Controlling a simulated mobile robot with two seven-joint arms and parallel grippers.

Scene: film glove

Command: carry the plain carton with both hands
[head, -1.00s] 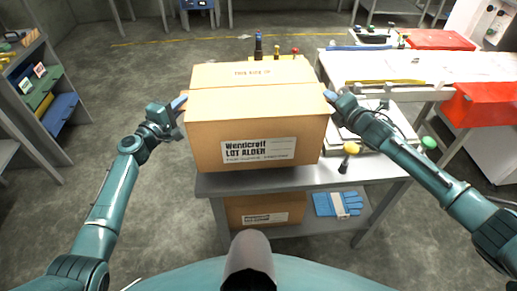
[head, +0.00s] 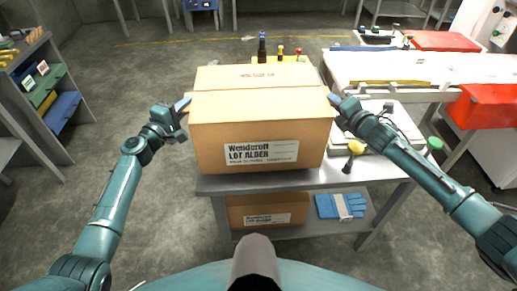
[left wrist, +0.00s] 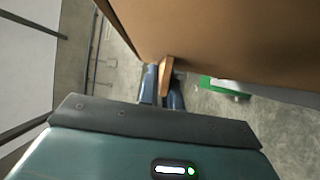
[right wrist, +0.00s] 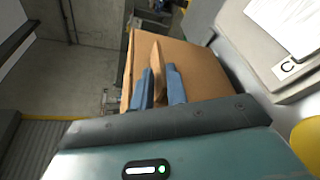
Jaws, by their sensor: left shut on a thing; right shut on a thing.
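The plain carton (head: 258,115) is a large brown box with a white label, at the centre of the head view, over the grey metal table. I cannot tell whether its base touches the tabletop. My left gripper (head: 183,104) is at its left side and my right gripper (head: 333,99) at its right side. In the left wrist view the blue fingers (left wrist: 163,88) are shut on a brown flap (left wrist: 166,72) of the carton. In the right wrist view the blue fingers (right wrist: 160,87) are shut on another flap (right wrist: 158,72). The carton's underside is hidden.
The grey table (head: 300,179) has a lower shelf with another carton (head: 266,210) and blue gloves (head: 340,205). A yellow-topped tool (head: 355,148) lies right of the carton. Bottles (head: 262,47) stand behind it. A white bench (head: 400,70) with a red bin (head: 482,106) is right; open floor is left.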

